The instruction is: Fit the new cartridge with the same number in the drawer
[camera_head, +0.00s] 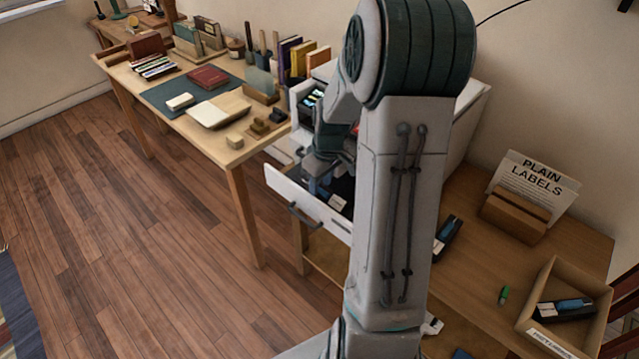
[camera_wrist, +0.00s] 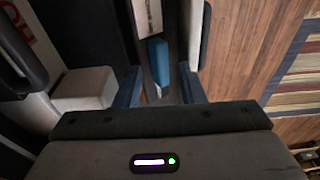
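The white drawer (camera_head: 305,203) stands pulled out of the printer-like machine (camera_head: 460,120), its dark handle facing front. A cartridge (camera_head: 336,202) with a pale label and a blue part lies in the drawer; its number is not readable. My gripper (camera_head: 322,185) points down into the drawer, partly hidden by my arm. In the wrist view its blue fingers (camera_wrist: 160,92) are apart, with a blue and pale piece (camera_wrist: 158,62) between them and gaps beside it. Another dark and blue cartridge (camera_head: 447,236) lies on the right desk. A similar one (camera_head: 565,309) is in the open box (camera_head: 534,326).
A wooden holder (camera_head: 515,215) with a "PLAIN LABELS" sheet stands behind the box. A small green object (camera_head: 503,295) lies on the desk. The left table (camera_head: 215,150) carries books, a mat and small items. The floor in front of the drawer is clear.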

